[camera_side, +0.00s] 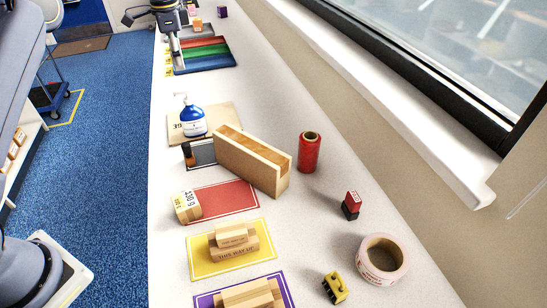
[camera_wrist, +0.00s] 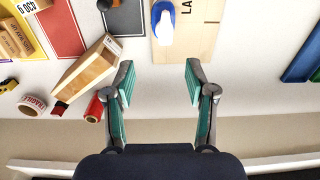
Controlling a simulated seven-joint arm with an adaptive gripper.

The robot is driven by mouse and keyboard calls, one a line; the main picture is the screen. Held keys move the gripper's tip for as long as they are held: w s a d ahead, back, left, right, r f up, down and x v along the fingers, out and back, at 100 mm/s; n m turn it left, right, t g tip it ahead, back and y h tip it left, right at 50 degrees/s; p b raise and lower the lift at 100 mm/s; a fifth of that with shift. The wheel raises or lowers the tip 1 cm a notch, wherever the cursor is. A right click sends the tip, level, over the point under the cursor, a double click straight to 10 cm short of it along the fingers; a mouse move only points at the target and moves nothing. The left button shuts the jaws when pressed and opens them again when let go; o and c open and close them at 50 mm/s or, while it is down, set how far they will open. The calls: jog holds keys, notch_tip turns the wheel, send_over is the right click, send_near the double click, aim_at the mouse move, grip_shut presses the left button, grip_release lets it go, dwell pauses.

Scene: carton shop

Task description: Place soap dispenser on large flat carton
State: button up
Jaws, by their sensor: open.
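The soap dispenser (camera_side: 192,122) is a blue bottle with a white pump. It stands upright on the large flat carton (camera_side: 228,111), a thin tan sheet with dark lettering. In the wrist view the dispenser (camera_wrist: 164,24) is over the left part of the carton (camera_wrist: 198,45), which is cut off by the top edge. My gripper (camera_wrist: 160,82) is open, with nothing between its fingers, and apart from the dispenser. In the side view my gripper (camera_side: 177,58) is farther back along the table, by the coloured trays.
A long wooden box (camera_side: 250,160) stands just in front of the carton, with a red roll (camera_side: 309,152) to its right. Red, green and blue trays (camera_side: 205,52) lie behind.

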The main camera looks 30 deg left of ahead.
jog(key=s+d+r+n+t, duration=0.2)
jog(key=s+d+r, duration=0.3)
jog(key=s, duration=0.4)
jog(key=s+d+r+n+t, duration=0.1)
jog(key=s+d+r+n, duration=0.15)
jog(key=s+r, duration=0.5)
jog(key=s+d+f+n+t, duration=0.1)
jog(key=s+f+n, duration=0.1)
jog(key=s, duration=0.7)
jog(key=s+d+f+n+t, duration=0.1)
jog(key=s+d+f+n, duration=0.1)
jog(key=s+f, duration=0.3)
jog(key=s, duration=0.4)
jog(key=shift+s+f, duration=0.15)
jog(key=shift+f, duration=0.05)
